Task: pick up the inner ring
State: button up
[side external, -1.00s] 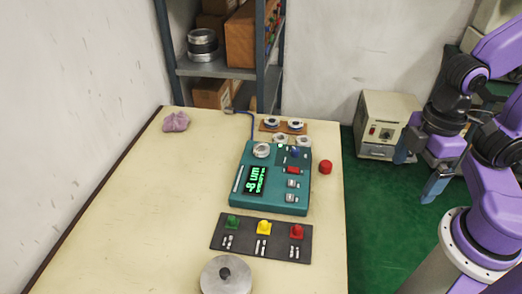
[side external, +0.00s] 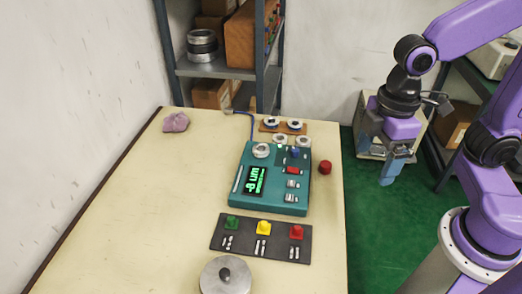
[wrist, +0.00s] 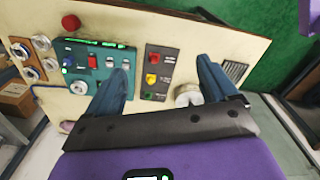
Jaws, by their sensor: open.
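Several small metal rings are at the back of the table: a pair on a brown board (side external: 283,128), including a left ring (side external: 271,123) and a right ring (side external: 296,124), and two more (side external: 280,139) (side external: 303,141) just in front. Another silver ring (side external: 261,150) is on the teal gauge box (side external: 258,195); it also shows in the wrist view (wrist: 79,88). I cannot tell which is the inner ring. My gripper (side external: 396,168) is open and empty, right of the table over the green floor, apart from all rings. Its spread blue fingers show in the wrist view (wrist: 160,75).
A red button (side external: 325,167) sits near the table's right edge. A dark panel (side external: 262,238) with green, yellow and red buttons and a round metal weight (side external: 226,277) are at the front. A purple cloth (side external: 176,122) lies back left. The table's left half is clear.

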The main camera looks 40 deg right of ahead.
jog(key=w+a, duration=0.4)
jog(key=w, duration=0.6)
jog(key=n, duration=0.3)
send_over(261, 147)
notch_tip(261, 147, down, 6)
jog(key=f, duration=1.1)
jog(key=shift+a+f, duration=0.15)
jog(key=shift+a, duration=0.05)
jog(key=shift+d+f, duration=0.2)
jog(key=shift+f, duration=2.45)
jog(key=c, duration=1.4)
jog(key=shift+r, duration=0.15)
